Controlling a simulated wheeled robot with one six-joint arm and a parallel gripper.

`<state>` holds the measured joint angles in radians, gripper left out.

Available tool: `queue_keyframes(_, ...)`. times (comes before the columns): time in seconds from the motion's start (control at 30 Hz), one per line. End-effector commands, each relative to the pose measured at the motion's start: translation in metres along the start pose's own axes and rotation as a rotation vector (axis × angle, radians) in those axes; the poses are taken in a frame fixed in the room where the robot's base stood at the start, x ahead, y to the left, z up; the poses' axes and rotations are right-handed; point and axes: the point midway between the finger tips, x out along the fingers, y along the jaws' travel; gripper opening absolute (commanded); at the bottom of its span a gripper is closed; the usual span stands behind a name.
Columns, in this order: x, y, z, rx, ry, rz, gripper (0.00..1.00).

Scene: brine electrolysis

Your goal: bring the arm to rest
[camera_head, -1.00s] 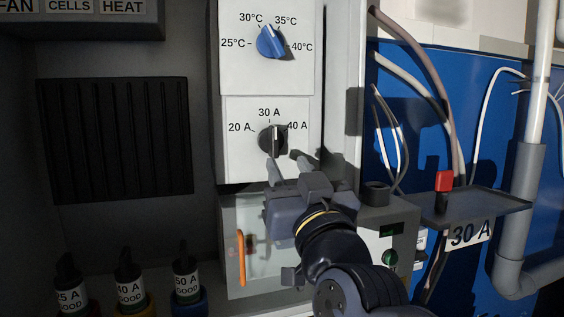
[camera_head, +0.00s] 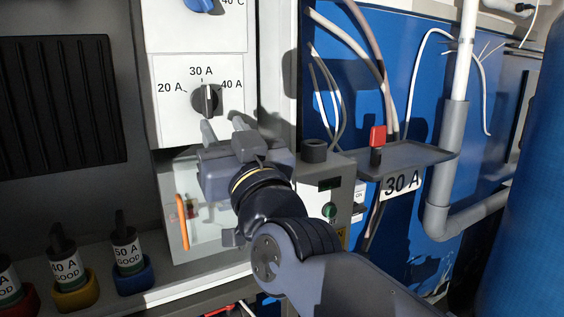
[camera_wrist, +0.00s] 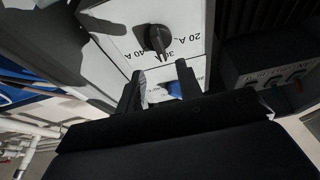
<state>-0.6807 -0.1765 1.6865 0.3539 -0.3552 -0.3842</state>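My gripper (camera_head: 225,128) is in front of the white panel, just below the black current knob (camera_head: 205,99) marked 20 A, 30 A and 40 A. Its two fingers are apart with nothing seen between them. In the wrist view the fingers of my gripper (camera_wrist: 160,88) are spread, and the black knob (camera_wrist: 157,38) lies beyond their tips. The fingertips look close to the knob; I cannot tell whether they touch it. The knob's white line points about up, toward 30 A.
A clear-fronted box with an orange handle (camera_head: 183,222) is below the panel. A grey shelf (camera_head: 405,158) with a red-topped part (camera_head: 377,136) and a 30 A label is at right. Cables hang behind.

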Motion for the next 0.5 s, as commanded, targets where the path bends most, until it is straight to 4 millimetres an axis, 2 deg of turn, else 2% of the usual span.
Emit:
queue_keyframes(0.3,0.053,0.000,-0.001,-0.001,-0.001,0.001,0.35)
queue_keyframes(0.5,0.076,0.000,-0.001,0.000,-0.001,0.000,0.35)
